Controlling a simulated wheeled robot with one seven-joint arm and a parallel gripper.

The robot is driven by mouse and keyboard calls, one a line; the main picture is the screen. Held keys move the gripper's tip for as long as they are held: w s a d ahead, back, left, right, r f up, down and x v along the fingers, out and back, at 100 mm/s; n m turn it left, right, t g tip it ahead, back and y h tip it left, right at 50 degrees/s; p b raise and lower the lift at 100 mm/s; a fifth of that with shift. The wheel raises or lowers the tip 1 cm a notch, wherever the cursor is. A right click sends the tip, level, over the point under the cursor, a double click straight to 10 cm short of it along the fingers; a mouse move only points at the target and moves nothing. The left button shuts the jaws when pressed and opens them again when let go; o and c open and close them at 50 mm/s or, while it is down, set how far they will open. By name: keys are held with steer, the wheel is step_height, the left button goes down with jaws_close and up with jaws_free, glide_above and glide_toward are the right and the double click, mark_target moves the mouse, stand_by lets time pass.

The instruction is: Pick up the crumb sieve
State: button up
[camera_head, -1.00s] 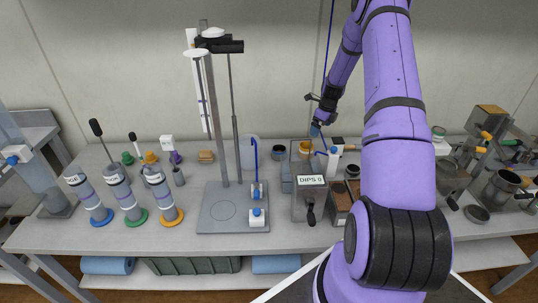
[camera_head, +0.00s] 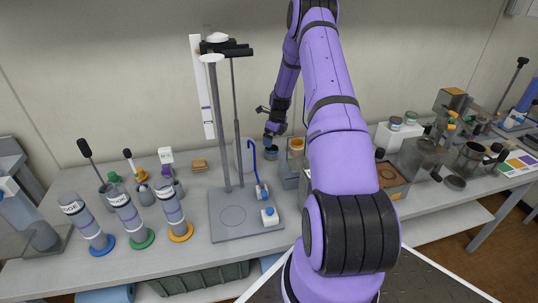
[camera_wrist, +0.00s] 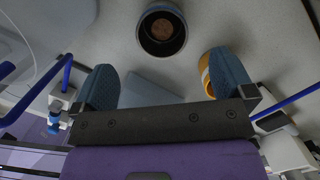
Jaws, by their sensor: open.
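A dark round cup-like vessel (camera_head: 271,153) stands at the back of the bench; it looks like the crumb sieve, but I cannot be sure. In the wrist view this round vessel (camera_wrist: 146,38) is at the top, with a brown round inside. My gripper (camera_head: 271,140) hangs just above and beside it in the head view. In the wrist view my gripper (camera_wrist: 165,80) has its two blue fingers spread wide, with nothing held. The vessel lies beyond the fingertips, apart from them.
A yellow-orange cup (camera_head: 296,144) stands right beside the vessel and partly behind one finger in the wrist view (camera_wrist: 206,72). A grey-blue block (camera_head: 288,173) is in front. A stand with a grey base (camera_head: 245,222) and tall rods rises at left. Several labelled cylinders stand further left.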

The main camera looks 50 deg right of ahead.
mark_target(272, 149)
steer(key=shift+w+f, duration=0.2)
steer(key=shift+f, duration=1.05)
steer(key=shift+w+f, duration=0.2)
steer(key=shift+f, duration=1)
steer(key=shift+w+f, duration=0.2)
steer(key=shift+f, duration=1.05)
steer(key=shift+c, duration=0.5)
steer(key=c, duration=1.1)
steer(key=shift+c, duration=0.2)
